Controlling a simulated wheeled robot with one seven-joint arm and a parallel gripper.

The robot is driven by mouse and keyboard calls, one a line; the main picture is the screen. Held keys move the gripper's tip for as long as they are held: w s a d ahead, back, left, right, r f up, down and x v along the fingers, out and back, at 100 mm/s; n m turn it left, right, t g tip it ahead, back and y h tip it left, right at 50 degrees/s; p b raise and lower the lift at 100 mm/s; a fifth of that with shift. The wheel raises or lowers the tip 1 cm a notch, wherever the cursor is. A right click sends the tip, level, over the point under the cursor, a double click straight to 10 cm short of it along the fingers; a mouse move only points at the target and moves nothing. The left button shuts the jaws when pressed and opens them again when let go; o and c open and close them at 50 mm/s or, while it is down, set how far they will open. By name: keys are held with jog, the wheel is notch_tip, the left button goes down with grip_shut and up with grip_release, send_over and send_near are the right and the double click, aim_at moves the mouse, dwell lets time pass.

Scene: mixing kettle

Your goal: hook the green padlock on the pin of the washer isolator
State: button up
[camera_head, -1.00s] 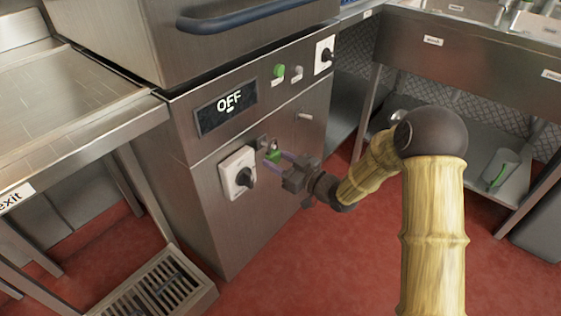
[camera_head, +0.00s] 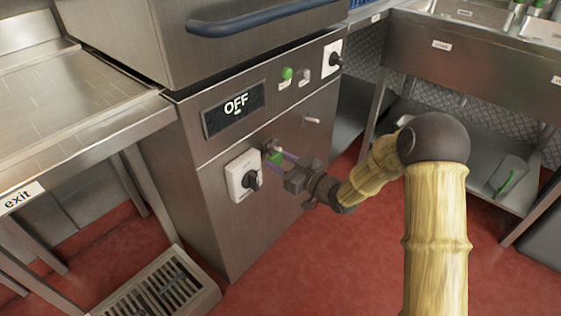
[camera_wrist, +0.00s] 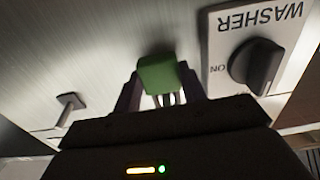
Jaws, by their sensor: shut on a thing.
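The green padlock (camera_head: 275,157) is between the fingertips of my gripper (camera_head: 281,160), close to the front panel of the steel machine. In the wrist view the green body of the padlock (camera_wrist: 158,75) sits between the two dark fingers, with grey bars of its shackle below it. The washer isolator (camera_head: 243,175) is a white plate with a black knob, just left of and below the padlock. In the wrist view the isolator (camera_wrist: 217,72) appears upside down at the right. A small grey piece shows above the padlock in the head view; I cannot tell whether it is pin or shackle.
A small peg (camera_head: 311,120) sticks out of the panel to the upper right; a peg also shows at the left in the wrist view. The display (camera_head: 234,108) reads OFF. A slatted metal grate (camera_head: 160,290) lies at lower left. Red floor is open at right.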

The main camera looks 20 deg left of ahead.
jog(key=shift+w+a+f+b, duration=0.1)
jog(key=shift+a+f+b, duration=0.2)
jog(key=shift+f, duration=0.2)
dwell(0.6)
jog(key=o, duration=1.5)
jog(key=shift+o, duration=0.2)
jog(key=shift+d, duration=0.15)
jog(key=v, duration=0.7)
jog(key=shift+p, duration=0.3)
